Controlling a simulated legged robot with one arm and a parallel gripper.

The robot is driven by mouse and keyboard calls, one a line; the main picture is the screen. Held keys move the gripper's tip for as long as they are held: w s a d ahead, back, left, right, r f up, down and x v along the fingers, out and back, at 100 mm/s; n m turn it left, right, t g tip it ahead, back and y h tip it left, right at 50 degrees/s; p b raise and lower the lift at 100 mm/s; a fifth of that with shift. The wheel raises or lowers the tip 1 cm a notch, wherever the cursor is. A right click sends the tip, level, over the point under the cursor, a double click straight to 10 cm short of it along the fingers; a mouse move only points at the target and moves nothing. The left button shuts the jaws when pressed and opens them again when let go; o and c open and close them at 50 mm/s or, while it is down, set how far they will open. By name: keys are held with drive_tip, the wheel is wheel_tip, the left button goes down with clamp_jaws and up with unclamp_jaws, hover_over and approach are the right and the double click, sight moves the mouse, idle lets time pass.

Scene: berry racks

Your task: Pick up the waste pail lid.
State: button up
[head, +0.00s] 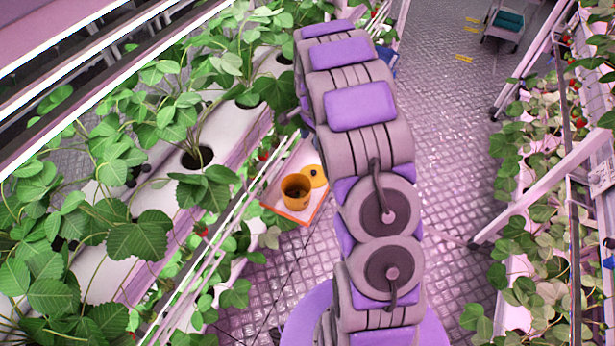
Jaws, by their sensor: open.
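An orange-yellow waste pail (296,191) stands open on a small tray (309,219) with an orange rim, left of my arm. Its round yellow lid (315,176), with a dark knob in the middle, is beside the pail on the right and behind it. The pail's rim covers a little of the lid's near left edge. My gripper is not visible. My arm reaches up the middle of the view, and its far end is near the plants at the top.
Strawberry plants in white growing gutters (210,127) line the left side. A plant rack (545,165) with slanted rails stands on the right. The tiled aisle floor (450,130) is clear between them. A cart (503,25) stands far back on the right.

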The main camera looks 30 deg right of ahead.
drive_tip(key=d+f, duration=0.1)
drive_tip(key=b, duration=0.3)
hover_over(314, 171)
drive_tip(key=a, duration=0.1)
wheel_tip(314, 171, down, 12)
drive_tip(key=shift+s+r, duration=0.1)
drive_tip(key=shift+r, duration=0.15)
drive_tip(key=shift+d+f, duration=0.35)
drive_tip(key=shift+f, duration=0.05)
wheel_tip(314, 171, down, 4)
drive_tip(key=shift+d+f+b, duration=0.15)
drive_tip(key=shift+f+b, duration=0.05)
drive_tip(key=shift+b, duration=0.55)
drive_tip(key=shift+f, duration=0.2)
drive_tip(key=shift+r, duration=0.1)
drive_tip(key=shift+c, duration=0.5)
drive_tip(key=c, duration=0.4)
clamp_jaws()
